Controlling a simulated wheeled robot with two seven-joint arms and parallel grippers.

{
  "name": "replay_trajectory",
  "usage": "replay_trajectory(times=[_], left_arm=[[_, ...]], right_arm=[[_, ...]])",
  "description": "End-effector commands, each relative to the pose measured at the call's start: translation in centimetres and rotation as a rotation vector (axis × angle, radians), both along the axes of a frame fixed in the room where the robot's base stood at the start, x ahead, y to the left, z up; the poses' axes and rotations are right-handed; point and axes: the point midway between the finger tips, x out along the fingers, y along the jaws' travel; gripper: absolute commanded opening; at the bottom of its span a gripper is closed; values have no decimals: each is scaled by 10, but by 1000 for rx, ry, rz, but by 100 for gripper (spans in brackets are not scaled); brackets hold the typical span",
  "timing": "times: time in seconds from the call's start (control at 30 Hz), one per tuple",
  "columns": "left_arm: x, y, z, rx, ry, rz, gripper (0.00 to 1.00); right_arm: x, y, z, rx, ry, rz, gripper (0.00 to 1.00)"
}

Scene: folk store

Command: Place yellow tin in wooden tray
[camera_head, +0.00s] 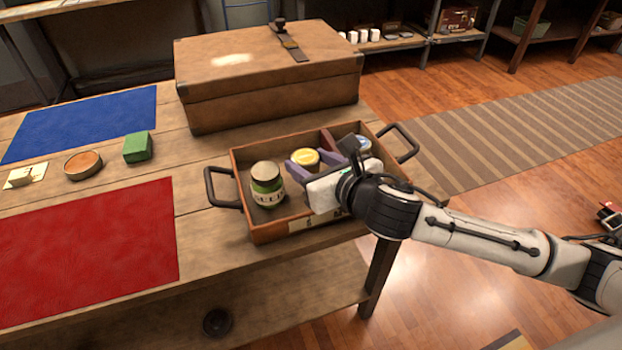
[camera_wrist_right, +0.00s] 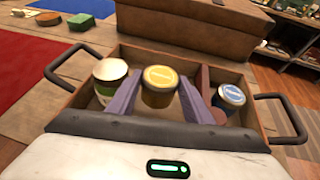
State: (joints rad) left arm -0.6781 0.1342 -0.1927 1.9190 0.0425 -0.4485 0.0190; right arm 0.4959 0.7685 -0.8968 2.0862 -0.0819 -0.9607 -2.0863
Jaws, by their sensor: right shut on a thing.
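The yellow tin (camera_head: 305,158) shows its yellow lid between the two purple fingers of my right gripper (camera_head: 312,160). The gripper is shut on it, inside the outline of the wooden tray (camera_head: 270,232). In the right wrist view the yellow tin (camera_wrist_right: 160,84) sits between the fingers (camera_wrist_right: 158,98), with the tray (camera_wrist_right: 215,68) around it. The tin's base is hidden, so I cannot tell whether it touches the tray floor. A green and cream jar (camera_head: 266,185) stands in the tray on the left. A blue-lidded jar (camera_wrist_right: 231,96) stands on the right. My left gripper is not in view.
A large brown case (camera_head: 265,85) stands behind the tray. The tray has black side handles (camera_head: 222,188). A red mat (camera_head: 90,245), a blue mat (camera_head: 85,125), a green box (camera_head: 137,147) and a round orange-brown tin (camera_head: 83,164) lie to the left.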

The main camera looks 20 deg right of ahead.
Motion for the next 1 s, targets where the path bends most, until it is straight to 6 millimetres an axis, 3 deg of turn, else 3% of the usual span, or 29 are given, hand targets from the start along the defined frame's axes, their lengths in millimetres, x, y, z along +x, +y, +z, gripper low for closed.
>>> replay_trajectory(times=[0.33,0.73,0.77,1.0], left_arm=[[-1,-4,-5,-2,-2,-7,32],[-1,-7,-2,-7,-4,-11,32],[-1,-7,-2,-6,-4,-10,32],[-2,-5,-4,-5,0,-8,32]], right_arm=[[0,0,-39,1,0,-2,22],[0,-1,-43,-1,-1,-2,22],[0,-1,-43,-1,0,-2,51],[0,-1,-43,-1,0,-2,54]])
